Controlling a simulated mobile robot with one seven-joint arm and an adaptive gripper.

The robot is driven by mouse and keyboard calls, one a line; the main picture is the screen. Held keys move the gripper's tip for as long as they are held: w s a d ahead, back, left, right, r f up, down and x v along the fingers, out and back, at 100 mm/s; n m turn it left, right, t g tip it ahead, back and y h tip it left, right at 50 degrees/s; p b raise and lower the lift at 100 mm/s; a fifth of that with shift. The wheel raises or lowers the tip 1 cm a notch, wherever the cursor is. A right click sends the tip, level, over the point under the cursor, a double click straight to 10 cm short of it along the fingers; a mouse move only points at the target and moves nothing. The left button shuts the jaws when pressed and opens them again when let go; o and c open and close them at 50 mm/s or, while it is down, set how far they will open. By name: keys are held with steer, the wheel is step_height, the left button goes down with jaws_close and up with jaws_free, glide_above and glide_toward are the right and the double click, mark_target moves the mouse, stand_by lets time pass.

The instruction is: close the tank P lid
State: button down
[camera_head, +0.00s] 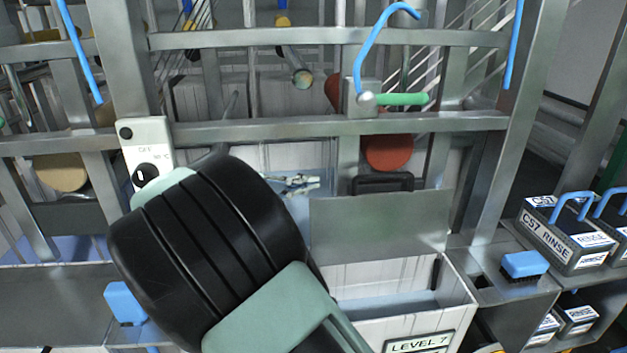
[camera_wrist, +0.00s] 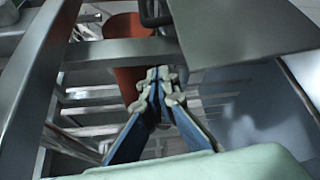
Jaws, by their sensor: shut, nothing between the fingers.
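A flat grey lid (camera_head: 380,227) stands raised at the back of an open tank (camera_head: 456,292) in the head view. The tank has light panelled walls, bluish liquid inside and a "LEVEL 7" label on its front; no letter P is readable. In the wrist view a grey panel (camera_wrist: 250,28), apparently this lid, fills the upper right. My gripper (camera_wrist: 160,80) is shut and empty, to the left of that panel and apart from it in the picture. Its small pale fingers (camera_head: 303,183) show left of the lid in the head view. My arm hides the tank's left part.
Steel frame rails (camera_head: 340,127) cross behind the tank, with a black handle (camera_head: 382,183) and a red cylinder (camera_head: 388,152) there. A control box (camera_head: 147,152) is at left. A blue brush (camera_head: 524,264) and C57 RINSE box (camera_head: 552,240) sit at right.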

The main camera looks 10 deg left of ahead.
steer(key=w+d+p, duration=0.2)
steer(key=d, duration=0.5)
steer(key=shift+d+p, duration=0.15)
steer(key=shift+p, duration=0.15)
steer(key=shift+f+b, duration=0.1)
steer(key=shift+b, duration=0.25)
